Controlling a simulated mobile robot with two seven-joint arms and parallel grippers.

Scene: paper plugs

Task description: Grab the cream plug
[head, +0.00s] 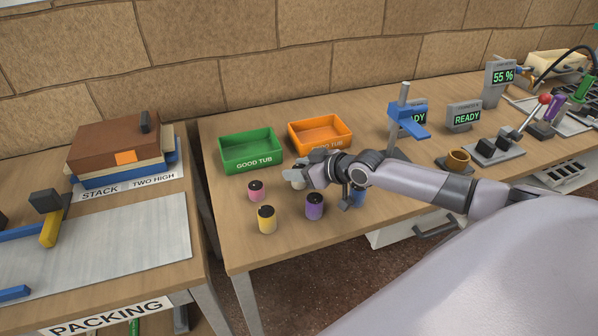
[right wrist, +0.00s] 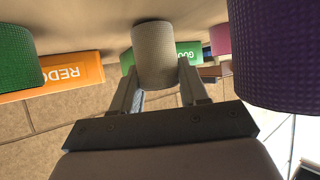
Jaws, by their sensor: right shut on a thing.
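The cream plug (head: 299,184) is mostly covered by my right gripper (head: 297,176) in the head view. In the right wrist view the cream plug (right wrist: 157,52) stands between the two fingers of the gripper (right wrist: 158,78), which are shut on it. It appears to be at table level; whether it is lifted I cannot tell. A purple plug (right wrist: 275,55) is close on the right in that view, and a green plug (right wrist: 16,58) on the left. My left gripper is not in view.
Pink (head: 256,190), yellow (head: 267,220) and purple (head: 314,206) plugs stand around the gripper; a blue one (head: 358,197) is partly behind my arm. A green tub (head: 251,151) and an orange tub (head: 320,134) stand behind. The front left table corner is clear.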

